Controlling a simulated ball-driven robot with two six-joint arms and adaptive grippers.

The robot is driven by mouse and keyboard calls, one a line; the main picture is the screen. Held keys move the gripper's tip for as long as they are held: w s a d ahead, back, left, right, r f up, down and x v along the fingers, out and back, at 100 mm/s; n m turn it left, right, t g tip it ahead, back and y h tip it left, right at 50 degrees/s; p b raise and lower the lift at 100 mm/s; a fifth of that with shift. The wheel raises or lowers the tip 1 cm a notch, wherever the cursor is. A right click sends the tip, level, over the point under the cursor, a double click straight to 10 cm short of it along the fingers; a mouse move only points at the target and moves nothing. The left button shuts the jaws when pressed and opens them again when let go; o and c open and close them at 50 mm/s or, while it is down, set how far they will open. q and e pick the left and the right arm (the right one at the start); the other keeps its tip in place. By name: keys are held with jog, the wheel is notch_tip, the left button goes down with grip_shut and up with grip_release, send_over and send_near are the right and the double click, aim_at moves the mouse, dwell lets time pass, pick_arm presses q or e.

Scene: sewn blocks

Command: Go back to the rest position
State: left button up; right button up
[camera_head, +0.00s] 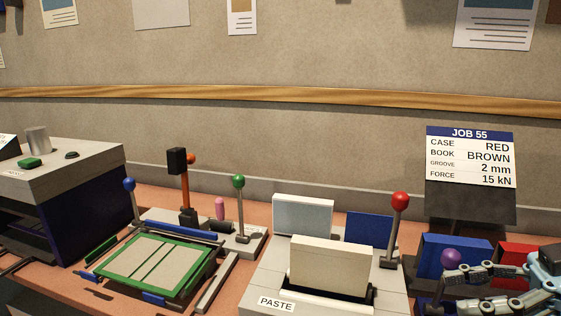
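My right gripper (452,289) comes in at the lower right edge. Its two fingers are spread apart and point left, with nothing seen held between them. A purple ball knob (450,257) shows just above and behind its upper fingertip; I cannot tell whether they touch. My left gripper is out of view.
A paste station (277,303) with a pale block and a red-knobbed lever (400,202) stands left of my gripper. Blue (455,248) and red (512,257) blocks stand behind it. A job sign (470,160) rises at the back. A green-framed board (152,263) lies left.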

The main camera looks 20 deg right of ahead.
notch_tip(320, 180, down, 6)
jog(key=w+d+m+t+h, duration=0.2)
jog(key=m+t+h, duration=0.3)
jog(key=h, duration=0.4)
jog(key=s+a+f+m+g+h, duration=0.2)
jog(key=s+a+m+g+h, duration=0.2)
jog(key=s+a+m+g, duration=0.5)
jog(key=s+d+f+n+b, duration=0.1)
jog(key=f+b, duration=0.2)
jog(key=f, duration=0.9)
jog(key=s+d+f+n+g+b, duration=0.1)
jog(key=s+d+f+b, duration=0.15)
jog(key=f, duration=1.05)
jog(key=s+d+f+n+b, duration=0.1)
jog(key=f+b, duration=0.3)
jog(key=f, duration=0.8)
pick_arm(q)
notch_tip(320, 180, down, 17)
jog(key=b, duration=0.7)
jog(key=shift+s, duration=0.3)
pick_arm(e)
jog(key=s+f+g, duration=0.1)
jog(key=s+f, duration=1.6)
jog(key=f, duration=0.5)
jog(key=shift+s+d, duration=0.3)
